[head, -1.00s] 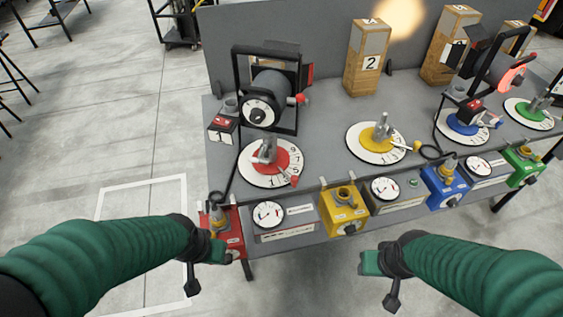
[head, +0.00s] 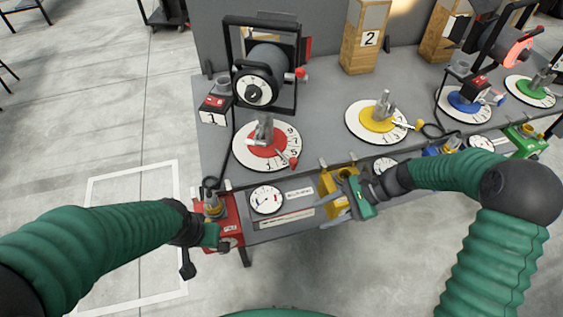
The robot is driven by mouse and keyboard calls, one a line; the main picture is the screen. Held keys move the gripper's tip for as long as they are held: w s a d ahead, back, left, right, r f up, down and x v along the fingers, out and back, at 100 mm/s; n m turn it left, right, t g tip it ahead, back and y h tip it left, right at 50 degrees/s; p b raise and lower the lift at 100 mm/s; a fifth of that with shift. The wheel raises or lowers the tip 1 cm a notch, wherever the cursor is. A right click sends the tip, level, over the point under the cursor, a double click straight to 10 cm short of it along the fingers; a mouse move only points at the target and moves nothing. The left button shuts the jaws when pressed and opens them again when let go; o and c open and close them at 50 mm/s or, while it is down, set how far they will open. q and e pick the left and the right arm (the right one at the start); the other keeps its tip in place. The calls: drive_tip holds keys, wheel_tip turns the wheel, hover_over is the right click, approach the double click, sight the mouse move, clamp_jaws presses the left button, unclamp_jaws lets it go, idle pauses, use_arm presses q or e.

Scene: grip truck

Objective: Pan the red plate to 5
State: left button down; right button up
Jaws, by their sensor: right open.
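The red plate (head: 266,143) is a white numbered dial with a red centre, lying on the grey bench at left of centre. A grey upright post stands on it, and a red-tipped handle (head: 293,162) sticks out at its front right, near the small numbers. The 5 shows on the plate's right side. My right gripper (head: 332,200) is open and empty, in front of the bench by the yellow box, to the lower right of the plate. My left gripper (head: 205,236) is low at the front of the red box; its fingers are unclear.
A black-framed lamp (head: 262,75) stands behind the red plate. The yellow plate (head: 377,118) lies to its right, with blue and green plates further along. The red box (head: 228,222), a gauge (head: 267,200) and the yellow box (head: 335,205) line the bench front.

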drive_tip(key=w+d+r+m+t+y, duration=0.1)
drive_tip(key=w+m+y, duration=0.1)
drive_tip(key=w, duration=0.1)
drive_tip(key=w+d+r+m+t+y, duration=0.1)
drive_tip(key=w+d+m+t+y, duration=0.1)
drive_tip(key=w+y, duration=0.1)
drive_tip(key=w+d+r+m+t+y+b, duration=0.1)
drive_tip(key=w+d+r+m+t+y, duration=0.1)
drive_tip(key=w, duration=0.3)
drive_tip(key=shift+w+m+y, duration=0.15)
drive_tip(key=shift+m+y, duration=0.15)
drive_tip(key=shift+m, duration=0.2)
drive_tip(key=shift+a+r, duration=0.2)
drive_tip(key=shift+a, duration=0.05)
drive_tip(key=x, duration=1.7)
clamp_jaws()
drive_tip(key=shift+d, duration=0.1)
